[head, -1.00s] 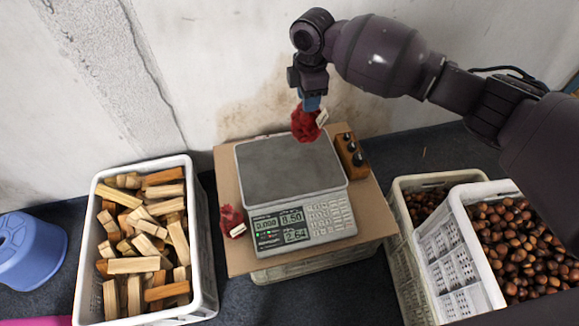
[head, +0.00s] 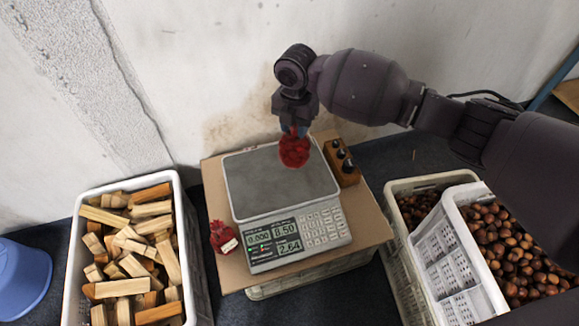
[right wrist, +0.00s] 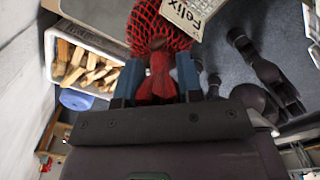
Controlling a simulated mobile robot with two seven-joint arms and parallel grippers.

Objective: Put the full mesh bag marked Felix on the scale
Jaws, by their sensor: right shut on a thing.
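My right gripper (head: 294,131) is shut on the red mesh bag (head: 294,151) and holds it by its gathered top over the far right part of the scale plate. In the right wrist view the bag (right wrist: 157,30) hangs between the blue fingers (right wrist: 157,80), and its tag (right wrist: 185,14) reads Felix. The scale (head: 262,193) has a grey plate and a keypad with a lit display (head: 273,240). I cannot tell whether the bag touches the plate. My left gripper is not in view.
A second red mesh bag (head: 221,236) with a tag lies on the cardboard left of the scale. A wooden block with dark weights (head: 341,161) stands right of the plate. A crate of firewood (head: 72,253) is at left, chestnut crates (head: 447,216) at right.

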